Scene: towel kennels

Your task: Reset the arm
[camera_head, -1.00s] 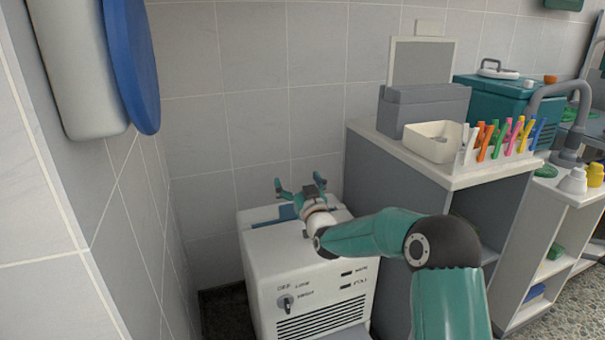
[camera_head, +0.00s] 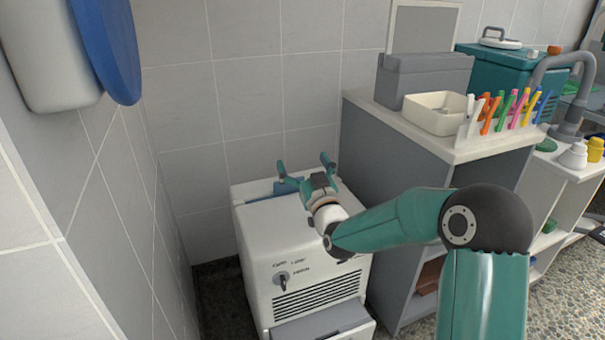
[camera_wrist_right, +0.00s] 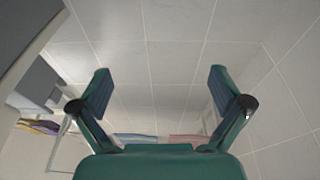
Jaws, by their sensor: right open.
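My right arm reaches in from the lower right of the head view, bent at the elbow. My right gripper (camera_head: 305,170) is over the top of a white machine (camera_head: 252,238), fingers spread and nothing between them. In the right wrist view the two fingers (camera_wrist_right: 160,95) also stand wide apart, with tiled wall beyond them. The machine has a blue panel or opening on top, partly hidden by the gripper, and a knob and vents on its front. My left gripper is not in view.
A grey cabinet (camera_head: 386,190) stands right of the machine. On it are a grey box (camera_head: 424,85), a white bin (camera_head: 432,118) and a rack of several coloured pegs (camera_head: 512,112). Tiled wall is close behind.

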